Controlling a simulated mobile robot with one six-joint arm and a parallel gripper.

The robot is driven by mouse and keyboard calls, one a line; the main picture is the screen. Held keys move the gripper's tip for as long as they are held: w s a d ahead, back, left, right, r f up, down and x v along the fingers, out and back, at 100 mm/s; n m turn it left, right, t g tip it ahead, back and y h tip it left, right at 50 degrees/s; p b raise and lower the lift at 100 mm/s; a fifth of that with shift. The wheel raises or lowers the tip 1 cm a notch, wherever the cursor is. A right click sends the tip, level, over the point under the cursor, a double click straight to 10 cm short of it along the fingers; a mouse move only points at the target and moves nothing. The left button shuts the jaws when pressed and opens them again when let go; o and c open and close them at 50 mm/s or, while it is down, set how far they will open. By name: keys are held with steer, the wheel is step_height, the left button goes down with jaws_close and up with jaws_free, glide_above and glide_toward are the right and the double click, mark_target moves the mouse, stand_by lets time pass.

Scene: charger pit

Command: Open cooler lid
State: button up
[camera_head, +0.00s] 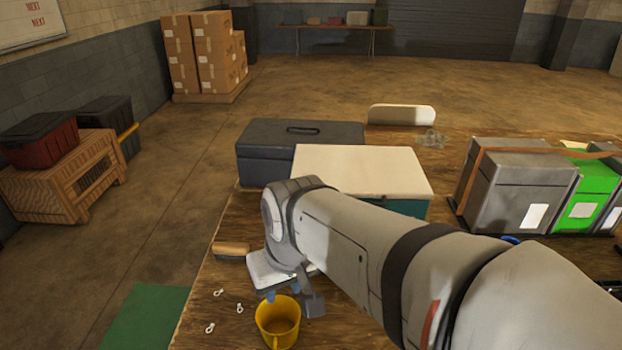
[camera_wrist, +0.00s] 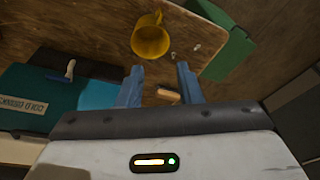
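The cooler has a cream lid (camera_head: 365,168) and a teal body (camera_head: 410,207), and stands on the wooden table. The lid lies flat and looks closed. My arm covers part of the cooler's front in the head view. In the wrist view the teal cooler (camera_wrist: 22,78) is at the left, with a lettered label (camera_wrist: 25,105) and a small pale latch-like piece (camera_wrist: 70,70). My gripper (camera_wrist: 159,76) is open, its two blue-grey fingers apart with nothing held between them. In the head view my gripper (camera_head: 292,297) is over the table's near left part, in front of the cooler and apart from it.
A yellow mug (camera_head: 278,322) stands close by my gripper. Small white pieces (camera_head: 239,308) and a brown block (camera_head: 232,249) lie near the left edge. A dark case (camera_head: 270,136) stands behind the cooler, and grey (camera_head: 520,195) and green (camera_head: 592,190) boxes to the right.

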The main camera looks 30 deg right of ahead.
steer(key=w+d+f+m+t+y+p, duration=0.2)
steer(key=w+d+m+t+y, duration=0.2)
steer(key=w+d+m+y, duration=0.45)
steer(key=s+d+m+t+h, duration=0.1)
steer(key=d+m+t+h, duration=0.6)
steer(key=d, duration=1.3)
steer(key=w+p, duration=0.1)
steer(key=w, duration=0.1)
steer(key=w+a+t+y+p, duration=0.1)
steer(key=w, duration=0.1)
steer(key=w+f+m+y+p, duration=0.1)
steer(key=w, duration=0.1)
steer(key=shift+w+a+t, duration=0.4)
jaws_close()
